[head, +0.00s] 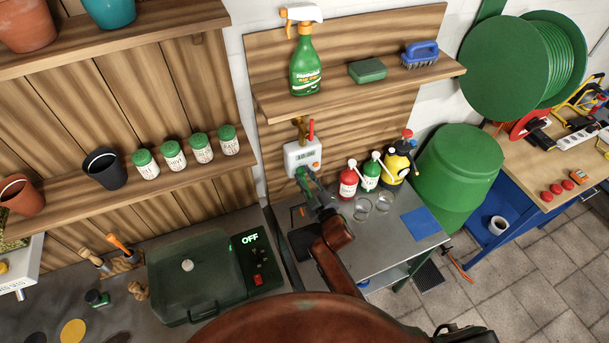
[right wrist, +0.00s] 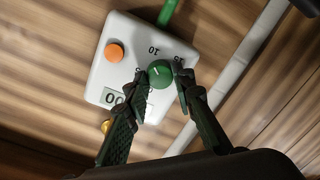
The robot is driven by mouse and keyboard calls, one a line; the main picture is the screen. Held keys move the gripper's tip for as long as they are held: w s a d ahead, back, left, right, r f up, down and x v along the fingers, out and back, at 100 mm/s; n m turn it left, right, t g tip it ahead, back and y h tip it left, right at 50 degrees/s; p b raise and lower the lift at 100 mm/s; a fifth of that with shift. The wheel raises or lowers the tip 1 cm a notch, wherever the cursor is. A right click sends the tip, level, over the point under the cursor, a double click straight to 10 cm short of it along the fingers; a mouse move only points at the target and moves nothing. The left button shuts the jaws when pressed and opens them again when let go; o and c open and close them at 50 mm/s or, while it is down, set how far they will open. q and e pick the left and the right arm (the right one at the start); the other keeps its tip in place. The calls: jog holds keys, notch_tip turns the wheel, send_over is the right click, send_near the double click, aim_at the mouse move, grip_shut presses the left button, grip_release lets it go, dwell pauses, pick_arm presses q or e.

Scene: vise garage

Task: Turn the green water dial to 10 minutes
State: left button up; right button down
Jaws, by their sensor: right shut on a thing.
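The water timer is a white box (head: 303,150) on the wooden back panel, with a red lever and a brass tap above it. In the right wrist view the box (right wrist: 112,62) carries the green dial (right wrist: 160,73), an orange button (right wrist: 114,52) and a display. Numbers around the dial include 10 above it and 15 to its upper right. A small white mark shows on the dial; its exact setting is hard to read. My right gripper (head: 304,175) is at the box's lower front. In the right wrist view its fingertips (right wrist: 161,77) are shut on the dial. My left gripper is not in view.
Below the timer, a metal table holds red (head: 348,184), green and yellow bottles, glasses and a blue mat (head: 424,223). A shelf (head: 360,90) above carries a spray bottle, a green block and a brush. A green barrel (head: 457,170) stands to the right.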

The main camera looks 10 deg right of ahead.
jog(key=shift+m+p, duration=0.35)
jog(key=shift+m, duration=0.65)
jog(key=c, duration=1.6)
grip_release()
jog(key=shift+s+d+f, duration=0.1)
jog(key=shift+s, duration=0.15)
jog(key=v, duration=1.1)
jog(key=shift+s+d, duration=0.1)
jog(key=shift+s, duration=0.15)
